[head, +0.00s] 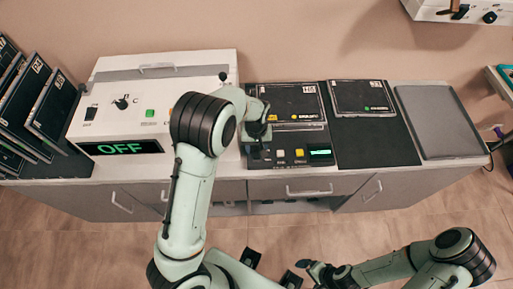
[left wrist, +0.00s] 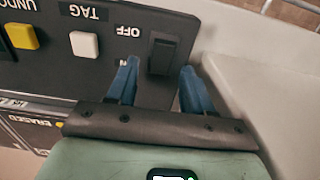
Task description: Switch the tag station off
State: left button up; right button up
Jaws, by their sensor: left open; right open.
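The tag station (head: 285,160) is a dark panel on the counter with a white button, a yellow button and a lit green display (head: 320,152). In the left wrist view, its black rocker switch (left wrist: 163,55) shows upside down beside an OFF label and a partly hidden second label. My left gripper (left wrist: 158,85) is open, with its blue fingertips on either side of the switch's near end; I cannot tell whether they touch it. In the head view the left gripper (head: 257,138) covers the switch. My right gripper (head: 303,265) is open and empty, low in front of the counter.
A white machine (head: 190,75) with an OFF display stands to the left of the station. Dark labelled plates (head: 290,103) lie behind and right of it. A grey tray (head: 440,120) is at the right end. Upright plates (head: 50,110) stand far left.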

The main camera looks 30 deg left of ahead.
pick_arm(q)
jog(key=shift+f, duration=0.4)
jog(key=shift+c, duration=0.3)
grip_shut()
jog(key=shift+s+d+f+t+y+b, duration=0.15)
jog(key=shift+t+y+b, duration=0.15)
jog(key=shift+t+b, duration=0.25)
jog(key=shift+s+t+b, duration=0.1)
jog(key=shift+t+b, duration=0.15)
jog(key=shift+b, duration=0.05)
jog(key=shift+s+d+t+y+b, duration=0.15)
jog(key=shift+s+t+y+b, duration=0.2)
jog(key=shift+t+y, duration=0.35)
jog(key=shift+w+r+t, duration=0.1)
jog(key=shift+r+t, duration=0.15)
jog(key=shift+t, duration=0.25)
pick_arm(e)
jog(key=f, duration=0.1)
jog(key=s+f, duration=0.1)
jog(key=f, duration=0.1)
jog(key=shift+s+f, duration=0.15)
jog(key=shift+s, duration=0.2)
